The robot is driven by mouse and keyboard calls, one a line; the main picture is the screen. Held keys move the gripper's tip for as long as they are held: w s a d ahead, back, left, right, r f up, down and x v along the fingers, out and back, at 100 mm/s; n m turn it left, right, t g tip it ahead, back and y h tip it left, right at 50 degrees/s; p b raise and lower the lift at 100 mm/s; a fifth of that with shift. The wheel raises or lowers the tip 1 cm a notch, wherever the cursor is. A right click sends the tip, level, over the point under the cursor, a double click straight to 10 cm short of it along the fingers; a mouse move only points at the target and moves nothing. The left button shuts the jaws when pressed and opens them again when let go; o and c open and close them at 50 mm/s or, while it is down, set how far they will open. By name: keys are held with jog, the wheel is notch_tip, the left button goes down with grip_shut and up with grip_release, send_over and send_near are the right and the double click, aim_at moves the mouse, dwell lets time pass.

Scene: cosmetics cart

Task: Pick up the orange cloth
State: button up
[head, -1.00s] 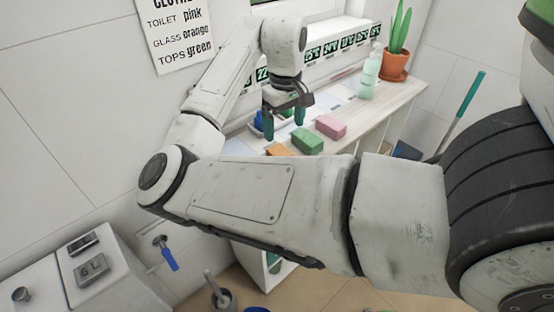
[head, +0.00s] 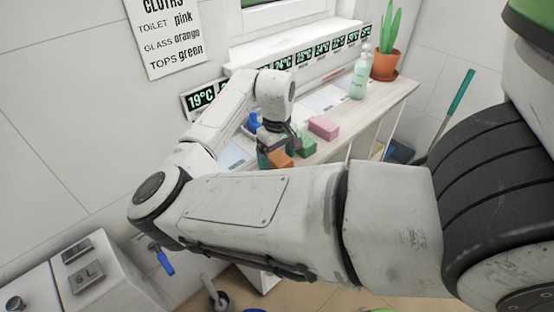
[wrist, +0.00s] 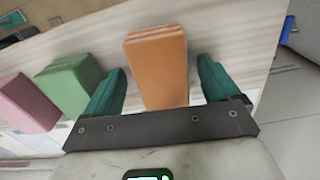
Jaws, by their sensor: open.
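The orange cloth (wrist: 157,68) is a folded block on the pale wooden counter. In the wrist view it stands between the two teal fingers of my gripper (wrist: 160,92), with a gap on each side. My gripper is open and not closed on it. In the head view the orange cloth (head: 279,158) shows just beside my gripper (head: 280,150), partly hidden by my arm. A green cloth (wrist: 72,84) lies close beside the left finger in the wrist view. It also shows in the head view (head: 303,146).
A pink cloth (head: 323,127) lies beyond the green one. A pump bottle (head: 359,80) and a potted plant (head: 386,64) stand at the counter's far end. A blue object (head: 252,122) is behind my gripper. A wall sign (head: 165,40) hangs left.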

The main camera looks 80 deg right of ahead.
jog(key=c, duration=1.1)
jog(key=shift+c, duration=0.2)
jog(key=shift+r, duration=0.15)
jog(key=shift+r, duration=0.2)
notch_tip(320, 180, up, 2)
jog(key=shift+r, duration=0.1)
jog(key=s+d+r, duration=0.1)
jog(key=s+r, duration=0.9)
jog(key=s, duration=0.4)
